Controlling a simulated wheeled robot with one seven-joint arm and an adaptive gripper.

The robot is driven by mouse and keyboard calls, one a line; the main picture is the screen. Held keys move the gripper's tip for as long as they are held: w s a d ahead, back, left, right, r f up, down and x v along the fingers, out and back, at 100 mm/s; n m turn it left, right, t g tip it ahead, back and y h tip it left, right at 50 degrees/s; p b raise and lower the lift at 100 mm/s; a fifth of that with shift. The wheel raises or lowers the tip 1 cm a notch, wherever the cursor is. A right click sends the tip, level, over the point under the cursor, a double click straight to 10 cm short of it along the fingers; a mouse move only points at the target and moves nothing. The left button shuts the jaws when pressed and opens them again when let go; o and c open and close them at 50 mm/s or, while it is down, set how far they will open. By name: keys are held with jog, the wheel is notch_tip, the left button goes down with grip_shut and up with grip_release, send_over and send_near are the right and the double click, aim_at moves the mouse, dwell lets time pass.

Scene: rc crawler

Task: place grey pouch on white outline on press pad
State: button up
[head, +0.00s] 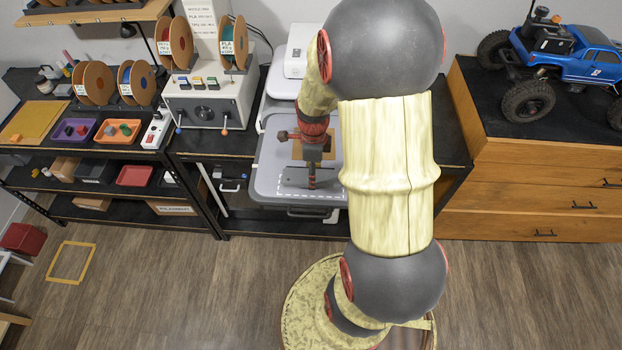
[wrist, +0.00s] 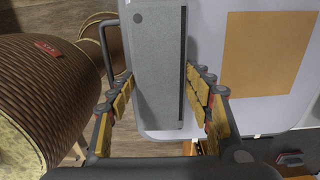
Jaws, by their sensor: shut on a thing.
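The grey pouch (wrist: 158,60) is a long flat grey piece between my gripper's fingers (wrist: 158,80) in the wrist view. In the head view my gripper (head: 311,184) points down over the front of the grey press pad (head: 265,170), shut on the pouch (head: 296,178). The white dashed outline (head: 290,193) shows along the pad's front, just in front of the pouch. The pouch and my gripper hide part of the outline. I cannot tell whether the pouch touches the pad. The pad also shows in the wrist view (wrist: 210,40).
A tan square (wrist: 268,55) lies on the pad beside the pouch. A white press (head: 285,80) stands behind. A control box (head: 205,105) and filament spools (head: 98,82) are on the left bench. A blue crawler (head: 565,55) stands on the right cabinet (head: 530,150).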

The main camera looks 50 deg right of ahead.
jog(key=shift+w+a+f, duration=0.1)
jog(key=shift+w+f, duration=0.05)
jog(key=shift+f, duration=0.8)
jog(key=shift+w+a+f, duration=0.1)
jog(key=shift+f, duration=0.8)
jog(key=shift+f, duration=0.2)
jog(key=o, duration=1.1)
jog(key=shift+o, duration=0.2)
jog(key=shift+r, duration=0.1)
